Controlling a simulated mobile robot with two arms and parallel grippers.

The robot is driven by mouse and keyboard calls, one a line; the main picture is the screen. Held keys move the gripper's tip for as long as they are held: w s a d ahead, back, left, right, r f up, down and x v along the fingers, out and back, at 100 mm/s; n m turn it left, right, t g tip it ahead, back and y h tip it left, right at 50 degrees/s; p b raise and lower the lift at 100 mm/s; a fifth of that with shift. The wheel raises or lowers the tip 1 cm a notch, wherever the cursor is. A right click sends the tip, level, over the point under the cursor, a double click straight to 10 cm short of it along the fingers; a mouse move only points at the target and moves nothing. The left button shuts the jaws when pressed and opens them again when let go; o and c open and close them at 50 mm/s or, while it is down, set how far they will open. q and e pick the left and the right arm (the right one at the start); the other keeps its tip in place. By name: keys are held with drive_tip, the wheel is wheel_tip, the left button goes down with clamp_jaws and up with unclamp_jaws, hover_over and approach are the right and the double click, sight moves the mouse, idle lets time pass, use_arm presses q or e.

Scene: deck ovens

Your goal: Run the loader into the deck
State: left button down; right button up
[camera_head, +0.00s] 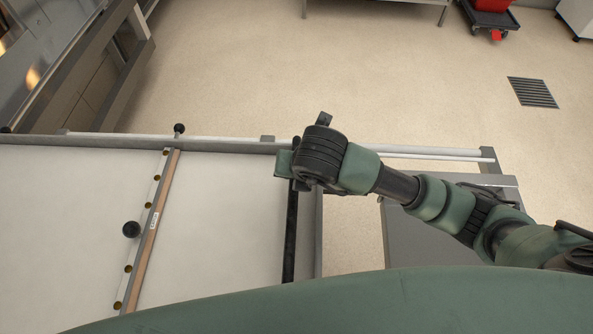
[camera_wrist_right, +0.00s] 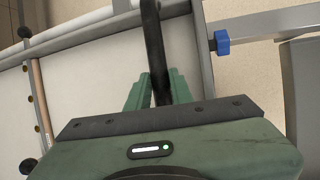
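The loader (camera_head: 230,215) has a pale flat bed between grey side rails, running from the left edge of the head view to the middle. A crossbar (camera_head: 153,232) with a wooden strip and black knobs lies across it. A black handle bar (camera_head: 291,240) spans the loader's right end. My right gripper (camera_head: 292,168) is at the far part of this bar. In the right wrist view the handle bar (camera_wrist_right: 152,45) runs between the green fingers (camera_wrist_right: 157,88), which appear closed against it. The deck oven (camera_head: 85,75) stands at the upper left. My left gripper is out of view.
A grey surface (camera_head: 430,240) lies right of the loader, under my right arm. A blue knob (camera_wrist_right: 221,42) is beside the loader frame in the wrist view. A red bin (camera_head: 492,5) on a dark dolly stands far off. Open floor (camera_head: 330,70) lies beyond the loader.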

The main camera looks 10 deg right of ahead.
drive_tip(key=o, duration=0.4)
drive_tip(key=shift+r, duration=0.1)
drive_tip(key=v, duration=0.7)
drive_tip(key=shift+s+r, duration=0.2)
drive_tip(key=shift+r, duration=0.1)
